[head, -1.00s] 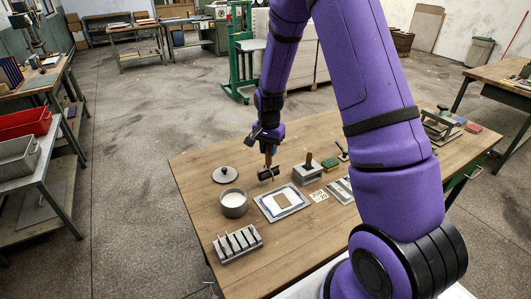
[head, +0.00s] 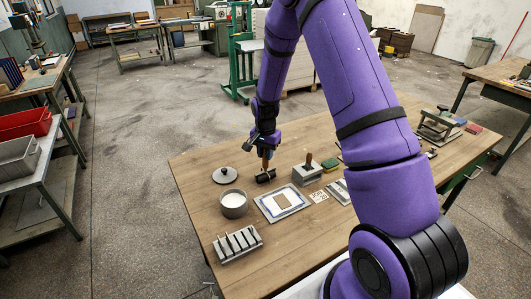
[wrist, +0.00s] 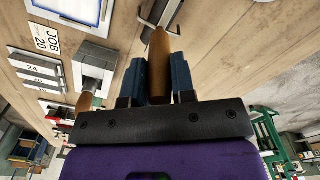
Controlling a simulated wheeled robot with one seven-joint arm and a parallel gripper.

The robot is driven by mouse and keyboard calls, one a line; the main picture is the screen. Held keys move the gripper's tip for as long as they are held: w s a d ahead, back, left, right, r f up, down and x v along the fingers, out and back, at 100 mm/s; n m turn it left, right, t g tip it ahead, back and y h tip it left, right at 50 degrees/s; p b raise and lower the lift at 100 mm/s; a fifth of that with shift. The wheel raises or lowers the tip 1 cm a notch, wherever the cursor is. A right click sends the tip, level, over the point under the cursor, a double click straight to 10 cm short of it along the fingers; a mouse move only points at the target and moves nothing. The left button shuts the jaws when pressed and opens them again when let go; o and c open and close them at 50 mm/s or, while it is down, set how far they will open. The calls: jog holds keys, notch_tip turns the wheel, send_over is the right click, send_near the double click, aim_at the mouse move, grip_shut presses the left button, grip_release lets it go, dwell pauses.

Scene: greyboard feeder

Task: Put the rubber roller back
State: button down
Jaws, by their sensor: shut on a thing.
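The rubber roller (head: 266,177) is a black cylinder with a wooden handle (wrist: 158,60). My gripper (head: 265,156) is shut on the handle, with one finger on each side of it in the wrist view (wrist: 156,68). The roller hangs below the gripper, at or just above the wooden table (head: 205,205), behind the framed tray. I cannot tell whether it touches the table. Part of its metal frame shows at the top of the wrist view, and the rest is cut off there.
A grey block with a wooden-handled tool (head: 307,174) stands right of the roller. A white-filled pot (head: 233,205), a round lid (head: 225,175), a framed tray (head: 270,193) and a slotted grey rack (head: 238,243) are nearby. Bare table lies behind the roller.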

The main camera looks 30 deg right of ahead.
jog(key=c, duration=0.9)
grip_release()
jog(key=shift+c, duration=0.2)
jog(key=s+a+r+n+t, duration=0.1)
jog(key=s+r, duration=0.1)
jog(key=r, duration=0.9)
jog(key=s+a+r+n, duration=0.1)
jog(key=s+a+r, duration=0.15)
jog(key=r, duration=0.85)
jog(key=s+a+r+n+t, duration=0.1)
jog(key=s+a+r+n, duration=0.15)
jog(key=s+r, duration=0.55)
jog(key=s+a+r+n+t, duration=0.1)
jog(key=s+r+n+t, duration=0.15)
jog(key=s+r, duration=0.6)
jog(key=s+a+f+n, duration=0.1)
jog(key=s+f+n, duration=0.1)
jog(key=s, duration=1.1)
jog(key=shift+s+a+n+t, duration=0.25)
jog(key=shift+a+n+t, duration=0.15)
jog(key=shift+n, duration=0.5)
